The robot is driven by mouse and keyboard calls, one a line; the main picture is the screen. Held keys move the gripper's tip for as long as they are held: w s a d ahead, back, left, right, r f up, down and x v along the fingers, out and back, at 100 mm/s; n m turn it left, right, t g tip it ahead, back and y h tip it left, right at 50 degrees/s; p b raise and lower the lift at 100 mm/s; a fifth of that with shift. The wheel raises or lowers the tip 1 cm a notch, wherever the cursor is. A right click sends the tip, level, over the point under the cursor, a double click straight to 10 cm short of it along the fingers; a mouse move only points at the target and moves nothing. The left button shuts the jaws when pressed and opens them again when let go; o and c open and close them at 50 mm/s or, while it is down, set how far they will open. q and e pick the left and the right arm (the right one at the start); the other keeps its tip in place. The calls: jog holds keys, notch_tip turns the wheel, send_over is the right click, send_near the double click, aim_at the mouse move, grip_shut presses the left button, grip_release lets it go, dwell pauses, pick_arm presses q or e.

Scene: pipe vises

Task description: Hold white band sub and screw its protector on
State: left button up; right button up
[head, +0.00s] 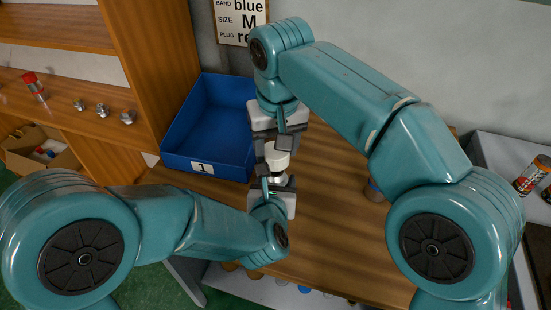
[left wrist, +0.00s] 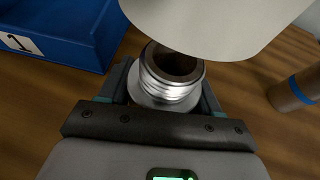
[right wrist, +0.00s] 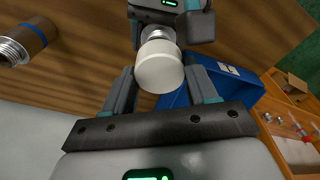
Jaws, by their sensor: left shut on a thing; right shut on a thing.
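My left gripper (head: 278,186) is shut on the metal sub, whose open threaded end (left wrist: 172,75) points up in the left wrist view. Its band is hidden by the gripper. My right gripper (head: 277,135) is shut on the white protector (head: 277,157), directly above the left gripper in the head view. In the right wrist view the white protector (right wrist: 160,68) sits between the fingertips, with the sub's threads (right wrist: 160,34) just past it. In the left wrist view the protector (left wrist: 215,22) hangs over the sub's far rim; the mouth is still uncovered on the near side.
A blue bin (head: 210,125) labelled 1 stands left of the grippers on the wooden table (head: 325,240). A brown pipe piece with a blue band (left wrist: 297,92) stands right of the sub. Metal fittings (head: 103,110) and a red-capped bottle (head: 35,86) are on the left shelf.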

aim_at(280, 178)
jog(key=shift+f, duration=1)
jog(key=shift+f, duration=0.1)
jog(key=shift+f, duration=0.8)
jog(key=shift+f, duration=0.45)
jog(key=shift+f, duration=0.25)
jog(key=shift+c, duration=0.4)
jog(key=m, duration=0.4)
jog(key=shift+h, duration=0.3)
jog(key=m, duration=0.5)
jog(key=shift+m+h, duration=0.3)
jog(key=shift+m, duration=0.1)
jog(key=shift+r, duration=0.1)
